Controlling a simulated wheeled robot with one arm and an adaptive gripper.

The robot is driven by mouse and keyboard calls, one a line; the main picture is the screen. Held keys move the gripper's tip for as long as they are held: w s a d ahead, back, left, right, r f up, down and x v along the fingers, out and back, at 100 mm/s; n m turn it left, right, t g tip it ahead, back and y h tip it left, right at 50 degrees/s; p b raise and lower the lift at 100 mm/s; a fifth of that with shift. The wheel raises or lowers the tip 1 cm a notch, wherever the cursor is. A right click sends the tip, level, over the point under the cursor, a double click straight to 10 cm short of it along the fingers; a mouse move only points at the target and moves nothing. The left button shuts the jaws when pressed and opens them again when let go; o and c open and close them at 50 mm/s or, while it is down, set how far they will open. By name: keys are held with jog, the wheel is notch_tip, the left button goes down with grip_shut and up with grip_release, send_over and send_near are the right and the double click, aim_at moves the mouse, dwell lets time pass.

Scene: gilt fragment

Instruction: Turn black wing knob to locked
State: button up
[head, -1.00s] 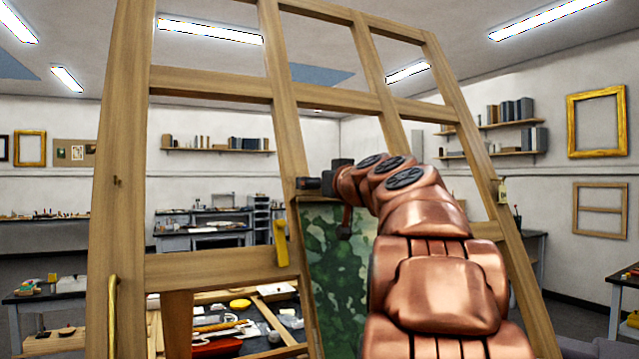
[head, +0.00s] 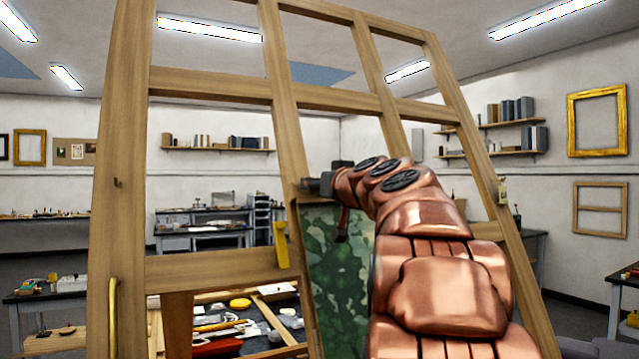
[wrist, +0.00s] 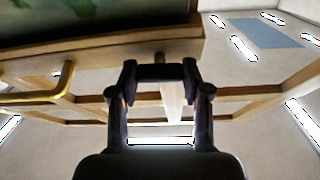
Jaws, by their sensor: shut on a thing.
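The black wing knob (wrist: 160,71) appears as a short dark bar between my fingertips in the wrist view, just below the edge of a wooden rail. A small grey stem shows above it. My gripper (wrist: 160,76) is shut on it, one dark finger at each side. In the head view my gripper (head: 328,184) is small and dark, at the top edge of a green mottled panel (head: 335,250) on the wooden easel frame (head: 200,266). My copper arm hides much of that area. I cannot read the knob's angle or any locked mark.
A yellow fitting (head: 282,245) sits on the crossbar left of the panel. A brass handle (head: 113,315) is on the left upright, and a brass handle (wrist: 62,85) shows left of my gripper. A tool-covered table (head: 260,318) is behind the frame.

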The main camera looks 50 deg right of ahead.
jog(key=m+g+h+p, duration=0.1)
jog(key=m+g+p, duration=0.1)
jog(key=m, duration=0.5)
jog(key=m+g+p, duration=0.2)
jog(key=m+g, duration=0.1)
jog(key=m, duration=0.5)
jog(key=m+g+h+p, duration=0.1)
jog(key=m+g+p, duration=0.2)
jog(key=m, duration=0.4)
jog(key=shift+w+a+r+m+h, duration=0.15)
jog(key=shift+w+r+m+h, duration=0.1)
jog(key=shift+m+h, duration=0.05)
jog(key=m+y, duration=0.1)
jog(key=m, duration=0.2)
jog(key=shift+g, duration=0.4)
jog(key=shift+m+y, duration=0.5)
jog(key=shift+m, duration=0.3)
jog(key=shift+m+g+y, duration=0.3)
jog(key=shift+m+y, duration=0.2)
jog(key=shift+m, duration=0.4)
